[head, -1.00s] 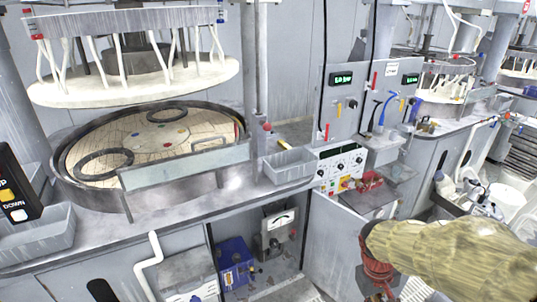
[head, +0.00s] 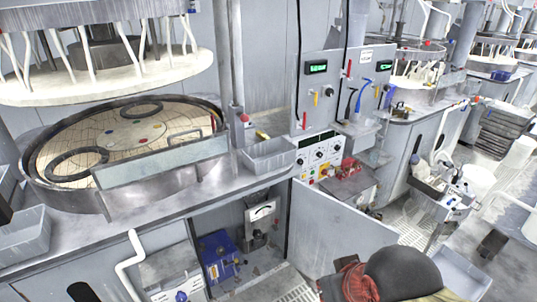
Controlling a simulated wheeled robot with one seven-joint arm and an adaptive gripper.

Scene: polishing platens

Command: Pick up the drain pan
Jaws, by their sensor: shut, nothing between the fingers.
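No object is clearly identifiable as the drain pan. A pale grey, open-topped tray (head: 463,272) at the lower right is partly cut off and partly hidden by my arm; I cannot tell if it is the pan. Grey open bins also sit on the bench, one right of the round platen (head: 268,155) and one at the left edge (head: 30,232). A dark rounded part of my arm, with a red part beside it, shows at the bottom right. My gripper's fingers are not visible.
A large round polishing platen (head: 190,118) sits in the bench at left. Below, an open cabinet holds a blue box (head: 218,255), and its grey door (head: 340,230) stands out into the aisle. A cluttered cart (head: 440,190) and white containers stand at right.

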